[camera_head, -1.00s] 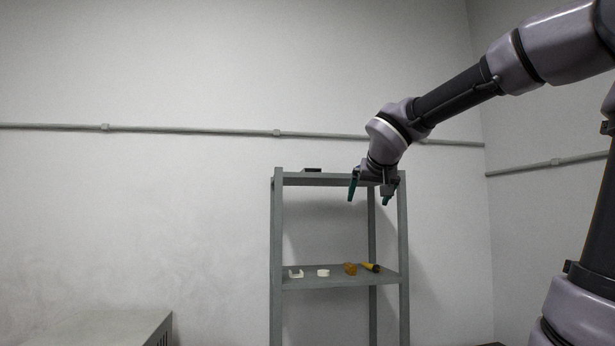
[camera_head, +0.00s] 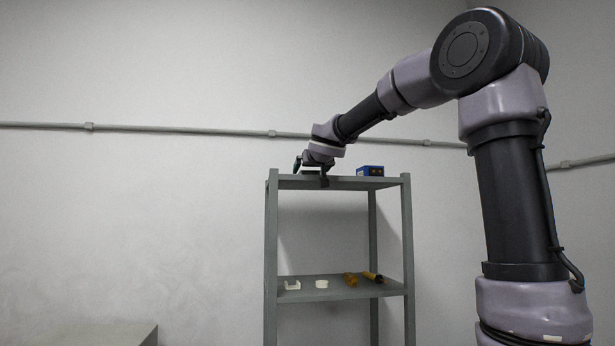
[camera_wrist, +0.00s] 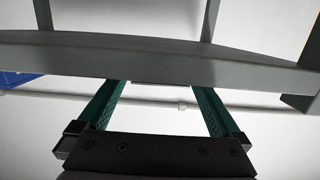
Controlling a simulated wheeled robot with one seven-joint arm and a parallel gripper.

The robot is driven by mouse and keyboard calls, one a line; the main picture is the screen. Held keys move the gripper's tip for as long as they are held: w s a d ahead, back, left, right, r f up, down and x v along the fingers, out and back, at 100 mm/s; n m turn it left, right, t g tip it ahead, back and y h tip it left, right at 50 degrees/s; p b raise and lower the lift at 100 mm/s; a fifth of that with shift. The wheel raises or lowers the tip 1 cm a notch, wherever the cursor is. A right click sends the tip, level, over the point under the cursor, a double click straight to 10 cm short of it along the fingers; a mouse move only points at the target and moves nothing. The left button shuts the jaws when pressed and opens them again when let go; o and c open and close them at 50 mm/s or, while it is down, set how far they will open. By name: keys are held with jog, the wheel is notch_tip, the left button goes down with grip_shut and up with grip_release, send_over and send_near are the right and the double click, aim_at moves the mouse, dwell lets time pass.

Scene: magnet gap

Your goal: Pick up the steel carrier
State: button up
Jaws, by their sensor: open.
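A small dark piece, which I take to be the steel carrier (camera_head: 311,173), lies on the top board of the grey shelf, toward its left end. It is mostly hidden by my gripper (camera_head: 312,172), whose green fingers are spread around its spot. In the wrist view my gripper (camera_wrist: 160,90) is open, with both fingers pointing at the shelf's grey edge. A thin dark strip shows between the fingertips there; I cannot tell if it is the carrier. No contact is visible.
A blue box (camera_head: 369,171) stands on the top board (camera_head: 345,181), right of my gripper; its blue side shows in the wrist view (camera_wrist: 14,78). The lower board (camera_head: 335,293) holds a white bracket (camera_head: 292,285), a white piece (camera_head: 321,284) and two yellowish items. A grey cabinet (camera_head: 95,335) is at lower left.

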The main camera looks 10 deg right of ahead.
aim_at(307, 173)
jog(key=shift+w+f, duration=0.15)
jog(key=shift+w, duration=1.05)
jog(key=shift+w+f, duration=0.15)
jog(key=shift+w, duration=1)
jog(key=c, duration=1.4)
jog(key=shift+c, duration=0.2)
jog(key=shift+r, duration=0.1)
